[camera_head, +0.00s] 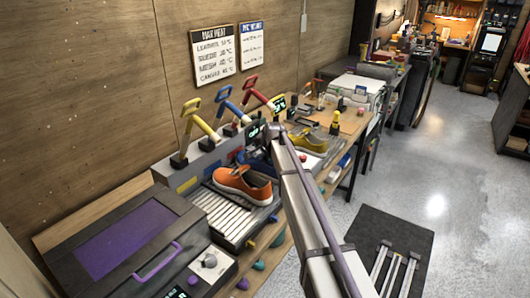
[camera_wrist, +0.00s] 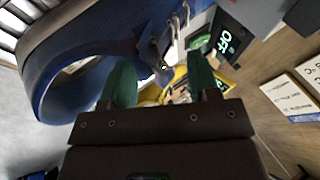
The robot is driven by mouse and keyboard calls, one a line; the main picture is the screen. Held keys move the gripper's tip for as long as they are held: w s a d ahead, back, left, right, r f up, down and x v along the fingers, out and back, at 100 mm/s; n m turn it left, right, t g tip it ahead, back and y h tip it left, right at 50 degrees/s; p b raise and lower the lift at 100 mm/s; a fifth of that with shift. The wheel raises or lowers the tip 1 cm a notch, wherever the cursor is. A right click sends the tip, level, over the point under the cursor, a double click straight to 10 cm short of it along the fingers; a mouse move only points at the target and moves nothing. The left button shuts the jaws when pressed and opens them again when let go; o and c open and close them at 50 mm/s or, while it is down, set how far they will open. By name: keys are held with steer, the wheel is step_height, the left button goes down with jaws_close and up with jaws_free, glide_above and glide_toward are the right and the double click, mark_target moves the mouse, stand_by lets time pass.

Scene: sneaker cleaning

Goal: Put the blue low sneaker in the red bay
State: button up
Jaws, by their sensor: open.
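The blue low sneaker (camera_wrist: 70,65) is large at the upper left of the wrist view, its opening facing the camera. My gripper (camera_wrist: 160,80) has its two green fingers apart. The left finger overlaps the sneaker's edge in the picture; I cannot tell whether it touches. In the head view, my gripper end is over the bench behind the orange sneaker (camera_head: 243,186), and a dark blue shape there is mostly hidden. The red lever (camera_head: 258,95) stands at the far end of the lever row. The red bay's surface is hidden by my arm and the shoes.
The orange sneaker rests by the slatted bay (camera_head: 225,217) in front. Yellow (camera_head: 203,126) and blue (camera_head: 230,108) levers stand along the wall side. A yellow shoe (camera_head: 308,141) sits farther along the bench. A dark box with a purple panel (camera_head: 125,240) is at the near left.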

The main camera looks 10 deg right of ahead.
steer(key=w+d+p+v, duration=0.1)
steer(key=p+v, duration=1.2)
steer(key=v, duration=0.3)
steer(key=shift+d+r+p, duration=0.35)
steer(key=shift+r+p, duration=0.05)
steer(key=shift+r, duration=0.05)
steer(key=s+f+n+g+b, duration=0.2)
steer(key=s+f+n, duration=0.1)
steer(key=s, duration=0.9)
steer(key=s+f+n+g+b, duration=0.2)
steer(key=s+f+n+b, duration=0.1)
steer(key=s, duration=1)
steer(key=s+f+n+g+h+b, duration=0.1)
steer(key=s+f, duration=0.4)
steer(key=s, duration=0.7)
steer(key=n+g+b, duration=0.1)
steer(key=n+g, duration=0.1)
steer(key=shift+s+a+n+b, duration=0.3)
steer(key=shift+s+a+n, duration=0.05)
steer(key=shift+a+n, duration=0.05)
